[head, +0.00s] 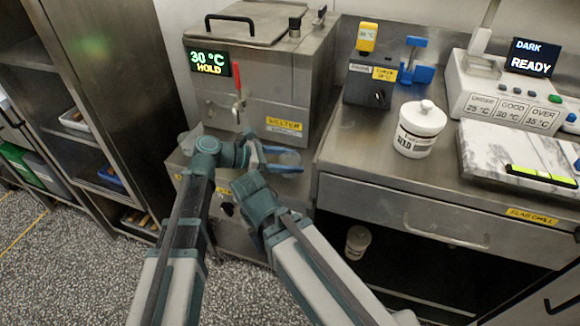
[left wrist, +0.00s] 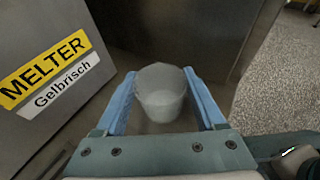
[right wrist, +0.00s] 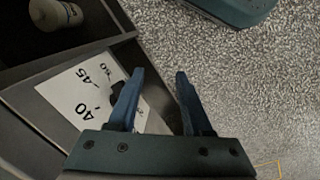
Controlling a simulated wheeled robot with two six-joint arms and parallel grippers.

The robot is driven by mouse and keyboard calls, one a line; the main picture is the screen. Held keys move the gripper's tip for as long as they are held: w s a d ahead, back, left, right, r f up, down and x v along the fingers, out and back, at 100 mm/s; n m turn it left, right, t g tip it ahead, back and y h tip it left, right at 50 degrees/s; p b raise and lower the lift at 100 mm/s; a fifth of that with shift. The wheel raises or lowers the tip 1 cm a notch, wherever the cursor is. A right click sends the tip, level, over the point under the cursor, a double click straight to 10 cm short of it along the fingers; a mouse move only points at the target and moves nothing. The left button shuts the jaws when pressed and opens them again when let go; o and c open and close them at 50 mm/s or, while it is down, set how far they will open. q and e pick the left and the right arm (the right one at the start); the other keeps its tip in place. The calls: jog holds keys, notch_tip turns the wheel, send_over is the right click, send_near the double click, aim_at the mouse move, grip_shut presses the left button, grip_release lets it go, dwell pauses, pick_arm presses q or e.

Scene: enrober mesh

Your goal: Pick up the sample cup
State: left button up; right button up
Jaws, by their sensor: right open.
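The sample cup (left wrist: 161,92) is a small translucent whitish cup. In the left wrist view it sits between the two blue fingers of my left gripper (left wrist: 160,84), its sides very close to both. I cannot tell whether the fingers press on it. In the head view the cup (head: 290,157) shows faintly at the left gripper (head: 279,158), in front of the melter's lower right side. My right gripper (right wrist: 160,74) is open and empty in the right wrist view, above a white label with numbers and the speckled floor.
The steel melter (head: 262,85) stands behind the left gripper, its display reading 30 °C HOLD. The steel counter (head: 355,150) on the right bears a white lidded tub (head: 418,130), a marble slab (head: 490,150) and a READY display box (head: 510,95). A rack (head: 85,150) stands at left.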

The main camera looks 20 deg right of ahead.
pick_arm(q)
jog(key=c, duration=0.5)
jog(key=shift+r, duration=0.1)
jog(key=shift+c, duration=0.2)
